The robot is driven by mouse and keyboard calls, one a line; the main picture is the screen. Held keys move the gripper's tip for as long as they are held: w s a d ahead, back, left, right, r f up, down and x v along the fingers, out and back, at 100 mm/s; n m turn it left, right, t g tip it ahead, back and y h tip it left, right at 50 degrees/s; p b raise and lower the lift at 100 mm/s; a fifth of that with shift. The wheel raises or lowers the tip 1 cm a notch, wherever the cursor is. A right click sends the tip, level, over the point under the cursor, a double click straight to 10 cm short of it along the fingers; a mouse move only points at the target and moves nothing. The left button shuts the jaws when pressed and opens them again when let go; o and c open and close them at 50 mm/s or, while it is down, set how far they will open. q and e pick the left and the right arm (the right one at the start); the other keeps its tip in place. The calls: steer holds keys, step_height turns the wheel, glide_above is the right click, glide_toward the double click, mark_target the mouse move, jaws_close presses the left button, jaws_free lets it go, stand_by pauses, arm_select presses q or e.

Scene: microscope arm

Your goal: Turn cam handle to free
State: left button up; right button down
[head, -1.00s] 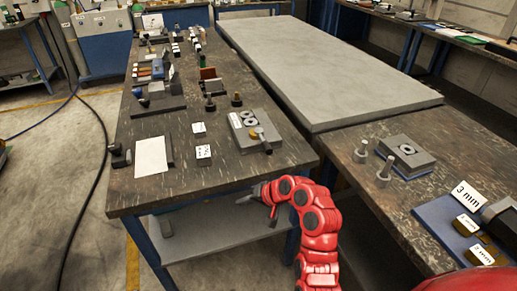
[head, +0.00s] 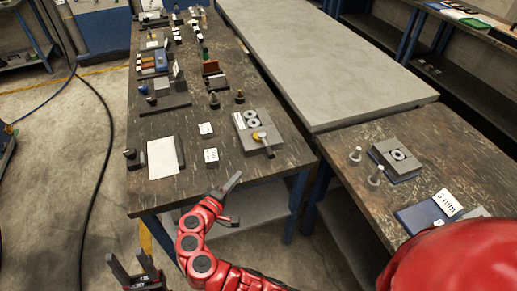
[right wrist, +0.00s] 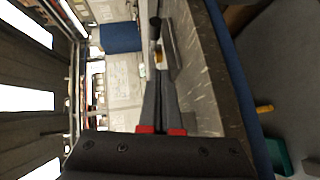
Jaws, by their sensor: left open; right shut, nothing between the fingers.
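A grey fixture block (head: 245,135) with two round discs sits near the right edge of the left workbench. A brass pivot (head: 261,134) and a dark cam handle (head: 268,149) are at its right side, with the handle pointing toward the front. The handle's exact setting is too small to read. My left gripper (head: 131,259) is open and empty at the lower left.
A white sheet (head: 162,158), small label cards (head: 211,155) and upright pegs (head: 239,96) share the left workbench (head: 185,189). Another grey block (head: 397,157) and two metal posts (head: 375,175) stand on the right bench. Bare bench top lies before the fixture.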

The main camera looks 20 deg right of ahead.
steer(key=p+x, duration=0.1)
steer(key=x, duration=0.2)
steer(key=r+x, duration=0.1)
steer(key=x, duration=0.2)
steer(key=p+x, duration=0.1)
steer(key=x, duration=0.2)
steer(key=shift+w+d+r+p, duration=0.1)
steer(key=shift+w+r+p, duration=0.05)
steer(key=shift+w+p, duration=0.25)
steer(key=d, duration=0.1)
steer(key=d+p, duration=0.1)
steer(key=shift+d+f, duration=0.25)
steer(key=shift+d+f+p, duration=0.25)
steer(key=shift+d+p, duration=0.05)
steer(key=shift+d, duration=0.4)
steer(key=shift+d+n+t, duration=0.15)
steer(key=shift+n+t, duration=0.25)
steer(key=shift+s+d+n+t+y, duration=0.1)
steer(key=shift+n+t+y, duration=0.2)
steer(key=shift+y, duration=0.2)
